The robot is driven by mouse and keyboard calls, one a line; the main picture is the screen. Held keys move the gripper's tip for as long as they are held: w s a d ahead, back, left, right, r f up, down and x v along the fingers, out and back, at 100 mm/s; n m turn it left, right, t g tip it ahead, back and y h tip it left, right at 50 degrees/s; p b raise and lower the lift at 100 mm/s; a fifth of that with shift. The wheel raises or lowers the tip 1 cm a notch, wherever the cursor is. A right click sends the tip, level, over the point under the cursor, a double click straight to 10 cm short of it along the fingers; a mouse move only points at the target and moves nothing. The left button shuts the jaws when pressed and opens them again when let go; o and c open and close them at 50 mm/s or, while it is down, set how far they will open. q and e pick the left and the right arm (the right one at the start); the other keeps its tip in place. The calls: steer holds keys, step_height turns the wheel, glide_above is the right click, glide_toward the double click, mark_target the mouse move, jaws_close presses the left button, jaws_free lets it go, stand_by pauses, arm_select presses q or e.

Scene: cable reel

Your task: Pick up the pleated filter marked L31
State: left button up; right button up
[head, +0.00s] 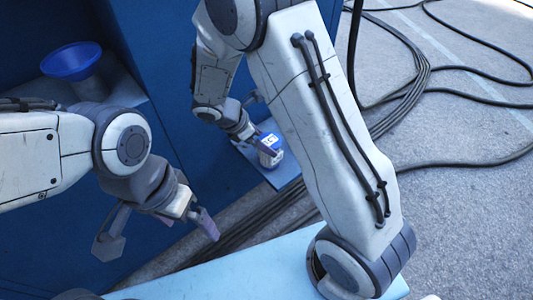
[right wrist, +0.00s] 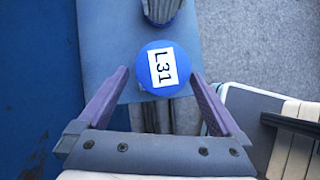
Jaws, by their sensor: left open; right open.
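The pleated filter marked L31 (right wrist: 163,68) shows in the right wrist view as a round blue cap with a white label. It lies between the tips of my open right gripper (right wrist: 160,76), with a small gap on each side. In the head view the filter (head: 268,139) stands on a small blue ledge (head: 285,178), with my right gripper (head: 262,150) beside it and partly in front of it. My left gripper (head: 158,231) is open and empty, to the lower left, well away from the filter.
Another pleated, blue-rimmed object (right wrist: 162,10) is cut off at the top of the right wrist view, close to the filter. A blue funnel (head: 71,62) stands on the left shelf. Black cables (head: 405,100) lie on the grey floor. A light blue surface (head: 235,275) is in front.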

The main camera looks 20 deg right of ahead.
mark_target(267, 162)
steer(key=b+x, duration=0.2)
steer(key=x, duration=0.5)
steer(key=shift+s+f+b, duration=0.15)
steer(key=shift+f+b, duration=0.05)
steer(key=shift+b, duration=0.2)
steer(key=c, duration=1.5)
steer(key=shift+c, duration=0.2)
steer(key=shift+r, duration=0.15)
